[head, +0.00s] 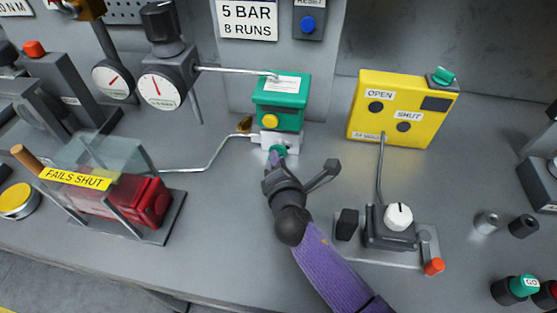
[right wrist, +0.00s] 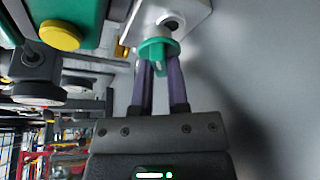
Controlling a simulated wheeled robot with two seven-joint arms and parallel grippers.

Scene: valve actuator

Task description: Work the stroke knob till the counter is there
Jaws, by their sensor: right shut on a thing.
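A green knob (head: 279,150) sits on the front of a white block (head: 268,138), under a green box (head: 281,97) with a yellow button (head: 270,121). My right gripper (head: 276,160) reaches up to it from below and is shut on it. In the right wrist view, the purple fingers (right wrist: 161,82) close on the grip of the green knob (right wrist: 157,49). I cannot read any label naming it the stroke knob. No counter digits are readable. My left gripper is not in view.
A yellow box (head: 400,125) marked OPEN and SHUT stands right of the green box. A white knob unit (head: 398,217) is below it. A clear-covered red actuator (head: 130,207) stands at left. Gauges (head: 161,88) and a sign (head: 248,20) reading "5 BAR 8 RUNS" are behind.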

